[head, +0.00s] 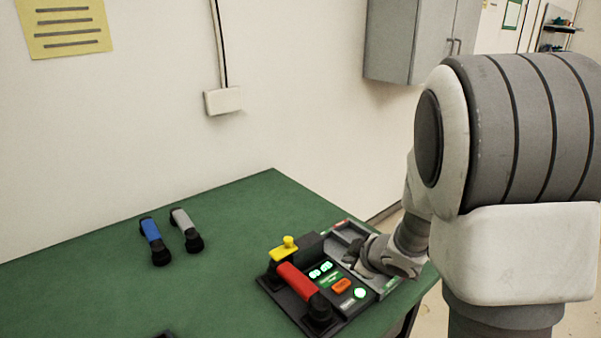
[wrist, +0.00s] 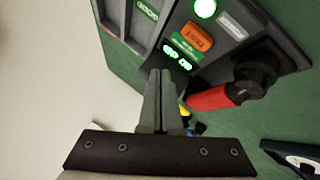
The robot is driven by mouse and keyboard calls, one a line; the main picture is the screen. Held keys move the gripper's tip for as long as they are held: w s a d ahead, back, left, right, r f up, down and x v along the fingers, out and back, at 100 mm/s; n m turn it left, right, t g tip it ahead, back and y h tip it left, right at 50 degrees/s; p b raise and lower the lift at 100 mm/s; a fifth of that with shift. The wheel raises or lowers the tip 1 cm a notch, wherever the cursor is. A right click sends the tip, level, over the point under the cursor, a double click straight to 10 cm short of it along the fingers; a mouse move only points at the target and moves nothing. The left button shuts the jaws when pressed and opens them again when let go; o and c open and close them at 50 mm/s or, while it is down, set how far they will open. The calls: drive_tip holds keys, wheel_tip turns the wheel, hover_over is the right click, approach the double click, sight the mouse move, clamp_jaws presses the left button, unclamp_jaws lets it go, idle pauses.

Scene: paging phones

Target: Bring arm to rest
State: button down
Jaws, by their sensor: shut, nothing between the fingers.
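My gripper (head: 352,258) is over the right part of the phone console (head: 283,301) on the green table. In the wrist view the two fingers of my gripper (wrist: 159,75) are together with nothing between them, above the console near its lit green display. Whether the fingertips touch the console I cannot tell. A red handset (head: 298,280) lies on the console, and it also shows in the wrist view (wrist: 215,99). An orange button (head: 341,286) and a lit round green button (head: 360,293) are beside it.
A blue handset (head: 151,230) and a grey handset (head: 182,221) lie on the green table (head: 225,210) at the left. A wall cabinet (head: 405,40) hangs behind my arm. The table's left side is mostly clear.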

drive_tip(key=s+d+r+m+h+p, duration=0.2)
drive_tip(key=s+d+r+m, duration=0.15)
drive_tip(key=r, duration=0.45)
drive_tip(key=s+d+r+m+h+p, duration=0.2)
drive_tip(key=s+r+m, duration=0.2)
drive_tip(key=r, duration=0.4)
drive_tip(key=s+a+r+m+g+p, duration=0.1)
drive_tip(key=s+a+r+m, duration=0.1)
drive_tip(key=s, duration=0.7)
drive_tip(key=s+a+r+m+g+y+p, duration=0.1)
drive_tip(key=s+a+r, duration=0.3)
drive_tip(key=s, duration=0.5)
drive_tip(key=shift+s+a+r+m+g+p, duration=0.25)
drive_tip(key=shift+m+g+p, duration=0.15)
drive_tip(key=shift+m+g, duration=0.35)
